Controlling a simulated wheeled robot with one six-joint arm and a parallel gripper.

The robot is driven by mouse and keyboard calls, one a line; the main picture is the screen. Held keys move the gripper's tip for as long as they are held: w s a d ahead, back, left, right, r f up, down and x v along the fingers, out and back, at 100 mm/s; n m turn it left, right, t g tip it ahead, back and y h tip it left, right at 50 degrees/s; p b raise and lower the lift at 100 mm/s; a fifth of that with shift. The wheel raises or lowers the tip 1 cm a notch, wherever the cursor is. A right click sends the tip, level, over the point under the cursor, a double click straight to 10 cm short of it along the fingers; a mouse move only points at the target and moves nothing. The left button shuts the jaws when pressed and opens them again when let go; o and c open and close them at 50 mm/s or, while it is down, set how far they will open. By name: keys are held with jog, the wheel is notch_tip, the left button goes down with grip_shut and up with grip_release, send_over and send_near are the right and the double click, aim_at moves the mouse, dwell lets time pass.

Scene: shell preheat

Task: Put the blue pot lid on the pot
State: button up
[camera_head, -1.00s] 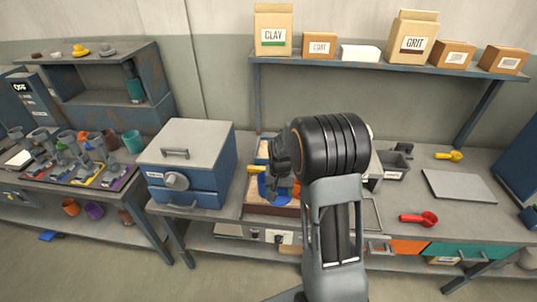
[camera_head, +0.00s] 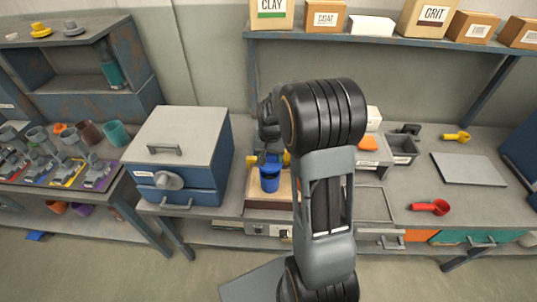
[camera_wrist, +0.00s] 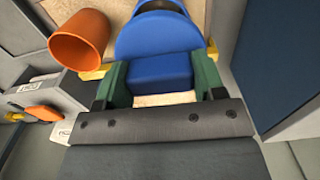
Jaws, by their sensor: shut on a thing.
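My gripper (camera_wrist: 155,85) is shut on a blue piece (camera_wrist: 160,68), which sits between its green fingers in the wrist view. The piece has a rounded far edge and a dark patch at the top of the picture. Yellow bits show beside each finger. In the head view a blue, cup-like shape (camera_head: 270,180) shows below my gripper (camera_head: 268,155), over the sandy board (camera_head: 257,197). I cannot tell where lid and pot meet, as my arm hides part. An orange pot (camera_wrist: 80,40) stands to the left in the wrist view.
A blue cabinet box (camera_head: 180,140) with a grey top stands left of the board. A white box with an orange piece (camera_head: 372,143), a grey bin (camera_head: 402,150), a red scoop (camera_head: 432,207) and a grey plate (camera_head: 468,170) are to the right. A shelf (camera_head: 400,40) runs above.

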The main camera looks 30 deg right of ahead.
aim_at(270, 161)
jog(key=shift+f+b, duration=1.05)
jog(key=shift+f, duration=0.75)
jog(key=shift+s+a+f+b, duration=0.1)
jog(key=shift+f+b, duration=0.4)
jog(key=shift+f, duration=0.1)
jog(key=o, duration=0.6)
jog(key=shift+o, duration=0.2)
jog(key=shift+r, duration=0.15)
jog(key=shift+r+p, duration=4.05)
jog(key=shift+r, duration=1.4)
